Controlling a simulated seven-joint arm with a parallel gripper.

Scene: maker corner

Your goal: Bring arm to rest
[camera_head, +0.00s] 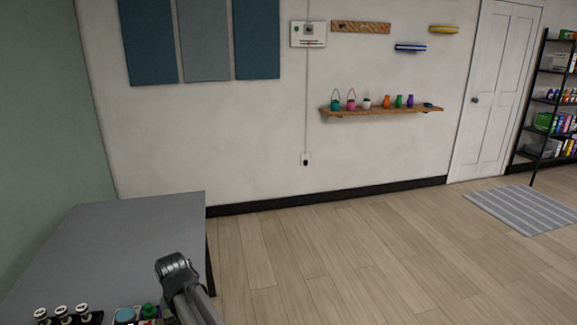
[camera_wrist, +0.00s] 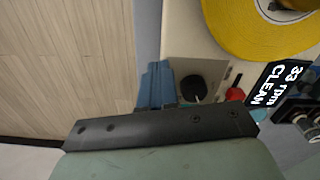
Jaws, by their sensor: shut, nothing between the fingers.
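My arm (camera_head: 185,290) shows at the bottom of the head view, a grey link beside the right edge of the grey table (camera_head: 140,230). My gripper (camera_wrist: 157,68) is in the wrist view. Its blue fingers lie close together beyond a dark bar, with nothing seen between them. They are over the edge of a pale surface, with floor to the left. The gripper's fingers cannot be made out in the head view.
In the wrist view, a yellow ring (camera_wrist: 260,25), a black round thing (camera_wrist: 193,88), a red piece (camera_wrist: 235,92) and a black sign (camera_wrist: 278,82) reading "33 rpm CLEAN" are close by. Dark-capped bottles (camera_head: 62,314) stand at the table's front.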

